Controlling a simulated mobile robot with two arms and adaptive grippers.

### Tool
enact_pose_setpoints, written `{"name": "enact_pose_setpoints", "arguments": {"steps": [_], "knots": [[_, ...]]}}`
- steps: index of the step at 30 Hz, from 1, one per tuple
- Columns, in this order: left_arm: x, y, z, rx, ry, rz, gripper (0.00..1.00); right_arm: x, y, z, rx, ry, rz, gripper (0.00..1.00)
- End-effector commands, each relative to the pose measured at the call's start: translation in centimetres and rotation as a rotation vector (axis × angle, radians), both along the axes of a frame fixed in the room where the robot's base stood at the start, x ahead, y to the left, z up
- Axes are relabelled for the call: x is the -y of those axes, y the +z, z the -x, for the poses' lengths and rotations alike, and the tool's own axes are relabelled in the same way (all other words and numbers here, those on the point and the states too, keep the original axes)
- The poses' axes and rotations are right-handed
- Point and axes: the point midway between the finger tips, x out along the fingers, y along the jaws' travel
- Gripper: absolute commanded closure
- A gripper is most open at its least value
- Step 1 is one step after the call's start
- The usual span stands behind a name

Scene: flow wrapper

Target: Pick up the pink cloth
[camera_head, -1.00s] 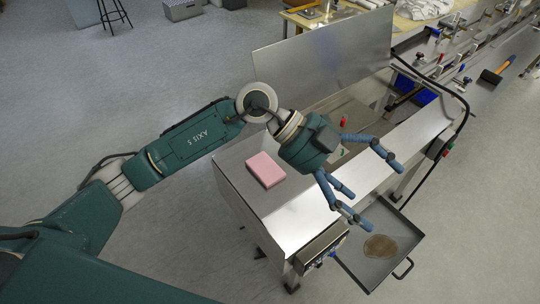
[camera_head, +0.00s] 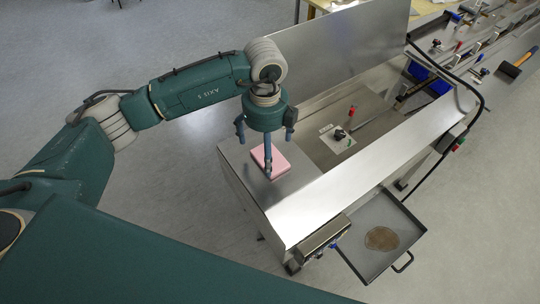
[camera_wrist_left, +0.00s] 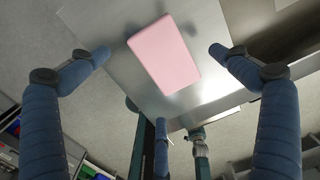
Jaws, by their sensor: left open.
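The pink cloth (camera_head: 284,165) is a folded, block-like rectangle lying flat on the metal top at the machine's near left end. In the left wrist view the cloth (camera_wrist_left: 164,55) shows whole on the metal surface, between my spread fingers. My left gripper (camera_head: 266,150) points down above the cloth, and one finger hides part of it in the head view. The left gripper is open and empty, and its fingers (camera_wrist_left: 158,80) are apart from the cloth. My right gripper is not in view.
The metal machine top (camera_head: 318,205) is clear in front of the cloth. An upright metal panel (camera_head: 345,42) stands behind. A recessed bay with a red-handled knob (camera_head: 351,112) is to the right. A tray (camera_head: 357,257) with a brown round patch sticks out at the front.

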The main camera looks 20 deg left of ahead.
Motion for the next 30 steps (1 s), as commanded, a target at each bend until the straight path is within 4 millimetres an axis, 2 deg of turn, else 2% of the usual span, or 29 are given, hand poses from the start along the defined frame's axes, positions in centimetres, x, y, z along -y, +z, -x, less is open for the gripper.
{"name": "enact_pose_setpoints", "arguments": {"steps": [1,3,7,16,21,22,30], "knots": [[-0.2,-0.4,0.2,-0.006,0.001,-0.002,0.01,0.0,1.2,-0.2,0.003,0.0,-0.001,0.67],[-0.4,-1.5,0.1,-0.006,0.001,-0.002,0.01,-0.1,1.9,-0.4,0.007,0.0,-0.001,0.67],[-0.3,-3.3,0.1,-0.003,-0.001,-0.001,0.01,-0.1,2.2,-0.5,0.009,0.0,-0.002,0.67],[-0.2,-4.0,0.0,-0.001,-0.002,0.0,0.01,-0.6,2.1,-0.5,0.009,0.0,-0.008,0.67],[-0.2,-3.9,0.0,-0.001,-0.002,0.0,0.35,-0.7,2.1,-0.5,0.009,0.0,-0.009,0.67],[-0.2,-3.9,0.0,-0.001,-0.002,0.0,0.38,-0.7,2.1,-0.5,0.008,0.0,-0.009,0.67],[-0.2,-3.9,0.0,-0.001,-0.002,0.0,0.39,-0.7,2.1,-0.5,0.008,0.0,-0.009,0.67]]}}
